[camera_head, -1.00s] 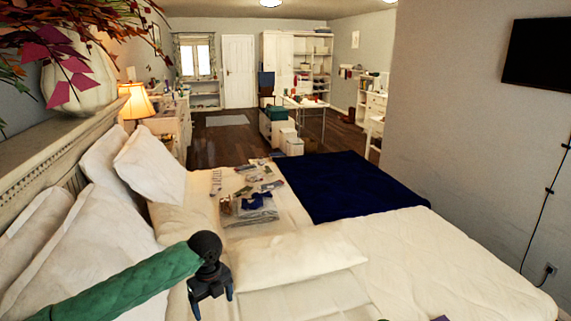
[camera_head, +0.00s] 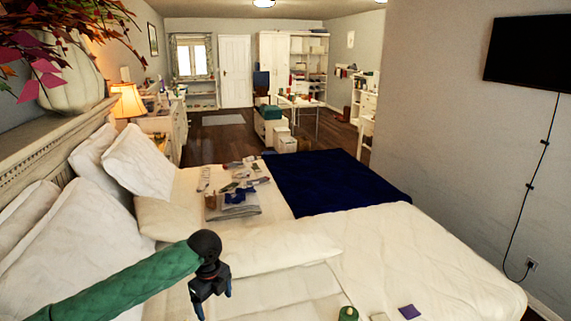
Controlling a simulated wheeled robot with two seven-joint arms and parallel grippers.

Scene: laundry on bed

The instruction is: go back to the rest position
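My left gripper (camera_head: 213,300) comes in from the lower left on its green-sleeved arm (camera_head: 115,288). It hangs over the near part of the bed with its dark fingers pointing down and apart, and nothing shows between them. My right gripper is out of view.
The bed (camera_head: 430,255) fills the foreground, with a dark blue blanket (camera_head: 335,182), white pillows (camera_head: 140,162) and a pile of folded clothes (camera_head: 232,205). A purple item (camera_head: 409,311) and a small green object (camera_head: 348,313) lie at the bottom edge. A dark wooden floor (camera_head: 220,140) shows beyond.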

